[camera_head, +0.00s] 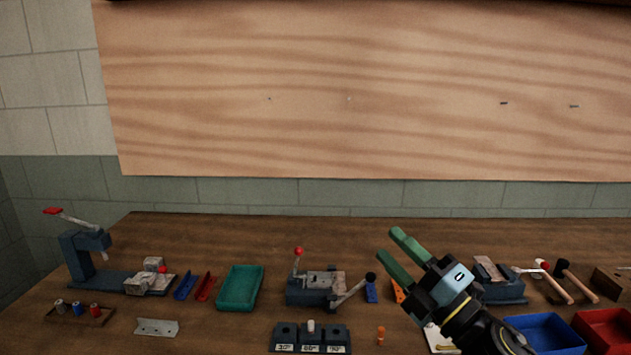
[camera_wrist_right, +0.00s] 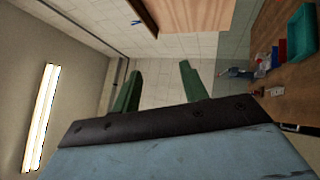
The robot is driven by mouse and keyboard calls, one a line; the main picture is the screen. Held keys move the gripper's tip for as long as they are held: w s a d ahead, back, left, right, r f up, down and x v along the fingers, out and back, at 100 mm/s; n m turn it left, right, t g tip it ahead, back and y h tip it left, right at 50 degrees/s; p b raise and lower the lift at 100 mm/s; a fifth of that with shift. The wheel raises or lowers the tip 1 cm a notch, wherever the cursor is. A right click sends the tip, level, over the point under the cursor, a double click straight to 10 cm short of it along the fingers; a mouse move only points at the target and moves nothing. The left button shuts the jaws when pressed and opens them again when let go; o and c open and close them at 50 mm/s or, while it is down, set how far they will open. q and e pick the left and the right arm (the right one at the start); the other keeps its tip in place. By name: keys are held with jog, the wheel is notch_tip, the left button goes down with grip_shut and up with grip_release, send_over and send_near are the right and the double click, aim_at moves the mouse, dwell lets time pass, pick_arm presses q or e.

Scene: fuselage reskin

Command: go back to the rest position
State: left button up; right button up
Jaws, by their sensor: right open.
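My right gripper (camera_head: 394,247) is raised above the right half of the workbench in the head view, with its green fingers pointing up and to the left. The fingers are apart with nothing between them. In the right wrist view the two green fingers (camera_wrist_right: 160,88) also stand apart and empty, with the room's wall and ceiling behind them. My left gripper is not in the head view.
The wooden workbench (camera_head: 220,335) holds a lever press (camera_head: 85,255), a green tray (camera_head: 240,287), a clamp fixture (camera_head: 318,288), a labelled block (camera_head: 310,338), a blue bin (camera_head: 545,333), a red bin (camera_head: 605,330) and hammers (camera_head: 575,280). A plywood board (camera_head: 360,90) hangs behind.

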jog(key=s+d+f+m+g+h, duration=0.2)
jog(key=s+d+f+m+h, duration=0.25)
jog(key=f+m+h, duration=0.4)
jog(key=s+d+f+m+g+h, duration=0.2)
jog(key=s+d+f+m+h, duration=0.3)
jog(key=f+m, duration=0.6)
jog(key=s+f+m+g, duration=0.2)
jog(key=s+f+g, duration=0.35)
jog(key=s, duration=0.45)
jog(key=s+f+m+g, duration=0.3)
jog(key=s+f+g, duration=0.25)
jog(key=s, duration=0.45)
notch_tip(320, 180, down, 21)
jog(key=s+p, duration=0.1)
jog(key=p, duration=0.2)
jog(key=s+d+f+g+p, duration=0.1)
jog(key=s+d+f+p, duration=0.1)
jog(key=s+f, duration=1.1)
jog(key=s, duration=0.4)
jog(key=shift+s+d+f+g+h, duration=0.15)
jog(key=shift+s+d+g+h, duration=0.1)
jog(key=shift+g+h, duration=0.1)
